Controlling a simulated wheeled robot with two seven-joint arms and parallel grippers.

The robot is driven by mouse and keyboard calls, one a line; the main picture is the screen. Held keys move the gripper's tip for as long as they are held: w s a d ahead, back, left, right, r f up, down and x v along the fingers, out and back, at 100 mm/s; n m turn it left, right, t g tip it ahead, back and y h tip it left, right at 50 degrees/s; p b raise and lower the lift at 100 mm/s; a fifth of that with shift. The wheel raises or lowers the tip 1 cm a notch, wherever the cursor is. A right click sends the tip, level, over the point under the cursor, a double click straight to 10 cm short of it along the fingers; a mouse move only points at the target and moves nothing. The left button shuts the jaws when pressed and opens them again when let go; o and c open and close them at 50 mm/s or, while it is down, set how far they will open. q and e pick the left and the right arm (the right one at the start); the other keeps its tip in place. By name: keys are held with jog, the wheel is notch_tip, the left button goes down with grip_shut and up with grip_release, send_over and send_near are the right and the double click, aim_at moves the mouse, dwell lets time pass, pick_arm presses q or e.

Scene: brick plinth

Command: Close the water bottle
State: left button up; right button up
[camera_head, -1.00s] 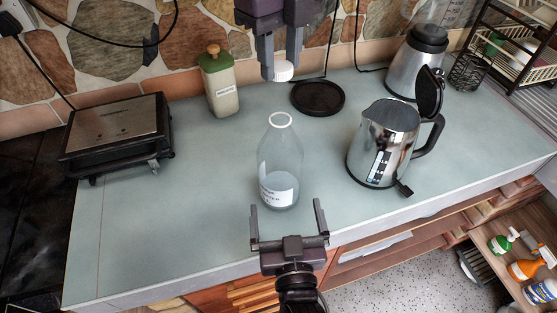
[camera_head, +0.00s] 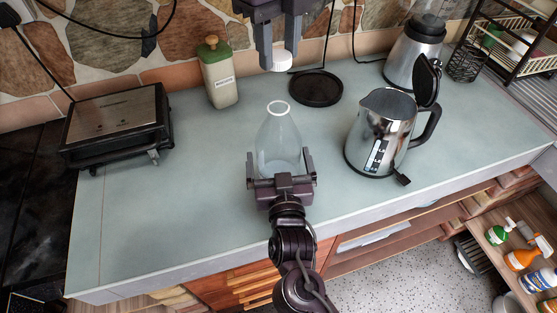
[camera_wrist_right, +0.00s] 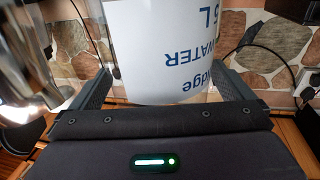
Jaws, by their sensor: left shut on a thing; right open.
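A clear open-topped water bottle (camera_head: 279,133) stands upright on the counter in the head view. Its lower part is hidden behind my right gripper. My right gripper (camera_head: 281,158) is open, with one finger on each side of the bottle. In the right wrist view, the bottle's white label (camera_wrist_right: 175,45) with blue print shows upside down between the fingers. I cannot tell whether the fingers touch it. My left gripper (camera_head: 278,54) is at the top of the head view, shut on the white cap (camera_head: 280,63). The cap is above and behind the bottle mouth, apart from it.
A steel kettle (camera_head: 378,135) stands right of the bottle, with a round black base (camera_head: 316,88) behind. A green-lidded canister (camera_head: 220,80) and a black grill (camera_head: 117,122) stand left. A blender (camera_head: 414,62) is back right. The front-left counter (camera_head: 165,215) is clear.

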jog(key=shift+w, duration=0.55)
jog(key=c, duration=1.3)
pick_arm(q)
send_over(279, 100)
jog(key=shift+f, duration=2.45)
